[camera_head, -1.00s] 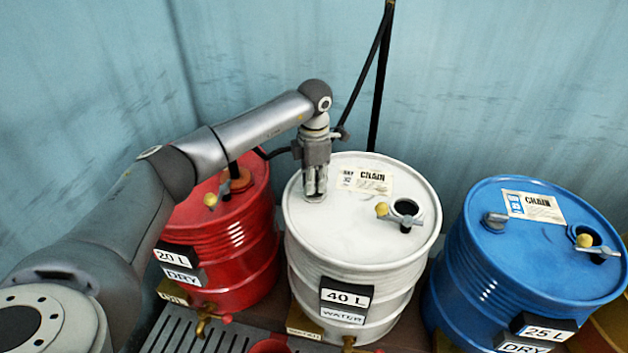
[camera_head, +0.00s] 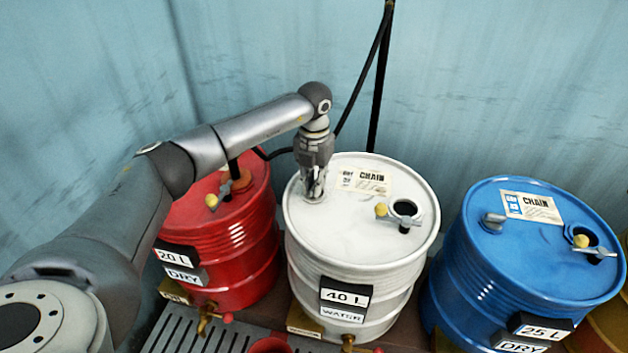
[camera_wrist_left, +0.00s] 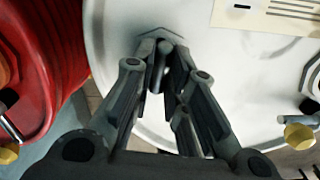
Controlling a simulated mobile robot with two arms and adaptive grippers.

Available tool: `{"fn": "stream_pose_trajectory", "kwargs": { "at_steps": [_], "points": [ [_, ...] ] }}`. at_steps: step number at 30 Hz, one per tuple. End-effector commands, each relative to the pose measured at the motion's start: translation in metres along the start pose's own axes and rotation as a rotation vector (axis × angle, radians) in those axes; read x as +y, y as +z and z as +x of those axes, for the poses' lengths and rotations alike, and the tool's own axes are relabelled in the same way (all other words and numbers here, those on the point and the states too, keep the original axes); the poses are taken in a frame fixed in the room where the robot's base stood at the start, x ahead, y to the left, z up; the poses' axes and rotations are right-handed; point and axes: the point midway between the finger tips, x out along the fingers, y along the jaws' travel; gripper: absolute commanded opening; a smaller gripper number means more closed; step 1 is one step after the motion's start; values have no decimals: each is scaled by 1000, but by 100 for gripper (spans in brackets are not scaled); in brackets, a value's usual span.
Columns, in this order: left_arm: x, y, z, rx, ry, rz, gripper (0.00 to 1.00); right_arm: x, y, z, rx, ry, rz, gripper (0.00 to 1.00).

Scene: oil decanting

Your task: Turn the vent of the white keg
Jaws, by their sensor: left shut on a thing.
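The white keg (camera_head: 345,238) stands in the middle of the head view, with labels reading 40 L and WATER. My left gripper (camera_head: 314,197) points down at the left part of its lid. In the left wrist view the fingers (camera_wrist_left: 162,72) are shut on the vent (camera_wrist_left: 159,68), a grey piece with a raised tab on the white lid. The fingers hide most of the vent in the head view. My right gripper is not in view.
A red keg (camera_head: 235,245) stands close on the left and a blue keg (camera_head: 475,265) on the right. The white keg's lid has an open hole with a yellow-knobbed lever (camera_head: 382,210). A dark hose runs behind.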

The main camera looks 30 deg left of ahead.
Motion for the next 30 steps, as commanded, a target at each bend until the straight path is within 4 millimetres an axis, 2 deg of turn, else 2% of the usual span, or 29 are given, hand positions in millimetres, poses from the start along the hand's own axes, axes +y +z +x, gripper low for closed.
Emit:
{"fn": "stream_pose_trajectory", "kwargs": {
  "at_steps": [10,27,28,30],
  "points": [
    [0,1,-1,-2,0,-149,0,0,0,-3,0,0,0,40],
    [0,1,-1,-3,-1,-180,0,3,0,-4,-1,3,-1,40],
    [0,1,-1,-3,-1,-180,17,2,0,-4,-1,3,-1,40],
    [0,1,-1,-3,-1,-179,26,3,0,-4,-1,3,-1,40]
  ]
}}
